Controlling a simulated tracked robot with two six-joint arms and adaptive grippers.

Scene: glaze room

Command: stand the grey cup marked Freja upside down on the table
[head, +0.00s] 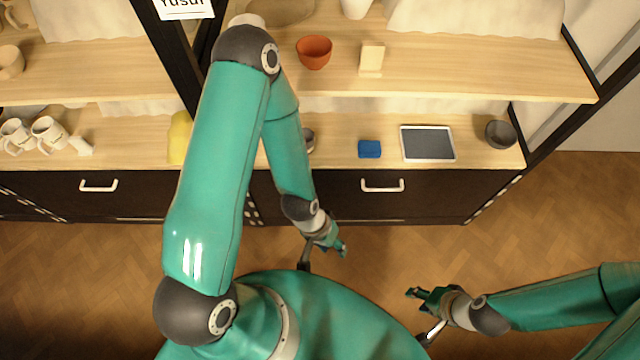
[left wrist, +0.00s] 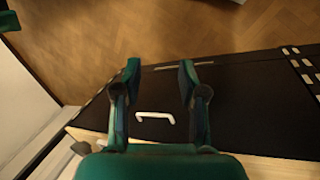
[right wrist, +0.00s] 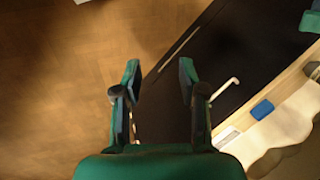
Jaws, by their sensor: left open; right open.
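A grey round item (head: 309,140), perhaps the cup, stands on the lower counter (head: 340,125), mostly hidden behind my left arm. A grey thing also shows at the right edge of the right wrist view (right wrist: 313,71). No name can be read on it. My left gripper (head: 340,248) is open and empty over the floor before the cabinet; its fingers show in the left wrist view (left wrist: 160,70). My right gripper (head: 411,293) is open and empty, lower right, also over the floor; its fingers show in the right wrist view (right wrist: 160,70). Both are apart from the counter.
A blue block (head: 369,149), a tablet (head: 428,143) and a dark grey bowl (head: 501,134) are on the counter's right. Several pale mugs (head: 48,131) and a yellow item (head: 180,136) are left. The upper shelf (head: 480,65) overhangs, holding an orange bowl (head: 314,52).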

